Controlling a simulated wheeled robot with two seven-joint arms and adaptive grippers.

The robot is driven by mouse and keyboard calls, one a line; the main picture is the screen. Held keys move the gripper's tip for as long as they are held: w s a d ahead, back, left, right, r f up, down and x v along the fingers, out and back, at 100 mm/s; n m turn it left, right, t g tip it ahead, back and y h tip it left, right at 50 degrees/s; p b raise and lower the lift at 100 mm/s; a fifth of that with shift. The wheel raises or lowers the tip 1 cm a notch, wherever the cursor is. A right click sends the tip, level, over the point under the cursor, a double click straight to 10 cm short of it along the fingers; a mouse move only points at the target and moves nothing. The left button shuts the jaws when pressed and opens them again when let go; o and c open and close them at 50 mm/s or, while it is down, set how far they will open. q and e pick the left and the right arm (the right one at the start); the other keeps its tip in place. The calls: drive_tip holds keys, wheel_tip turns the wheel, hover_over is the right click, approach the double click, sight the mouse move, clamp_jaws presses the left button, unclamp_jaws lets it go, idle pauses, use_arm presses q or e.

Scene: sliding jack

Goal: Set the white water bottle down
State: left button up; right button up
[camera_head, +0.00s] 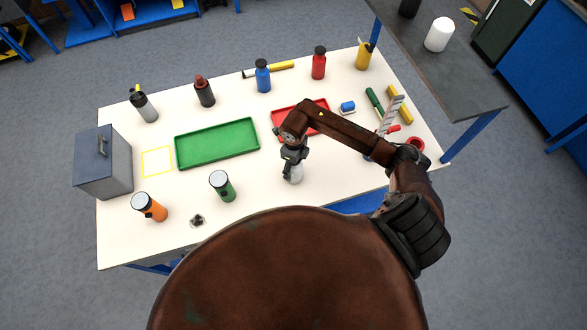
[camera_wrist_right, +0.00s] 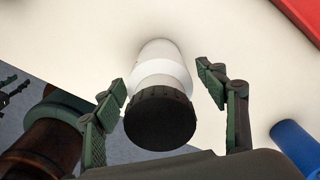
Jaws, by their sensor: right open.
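The white water bottle (camera_head: 293,174) stands on the white table near its front edge, just below my right gripper (camera_head: 292,157). In the right wrist view the white bottle (camera_wrist_right: 163,68) has a black ribbed cap that faces the camera, and it appears to stand upright. My right gripper (camera_wrist_right: 168,88) is open, with one finger on each side of the bottle and a visible gap to it on both sides. The head view shows the bottle partly covered by the gripper.
A green tray (camera_head: 217,145) lies left of the bottle and a red tray (camera_head: 283,123) behind it. A green flashlight (camera_head: 223,187) and an orange one (camera_head: 149,207) stand at the front left. A grey box (camera_head: 103,163) is at the left end. Several bottles line the back.

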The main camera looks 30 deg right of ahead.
wheel_tip(320, 180, up, 9)
drive_tip(key=shift+r+b, duration=0.2)
drive_tip(key=shift+b, duration=0.35)
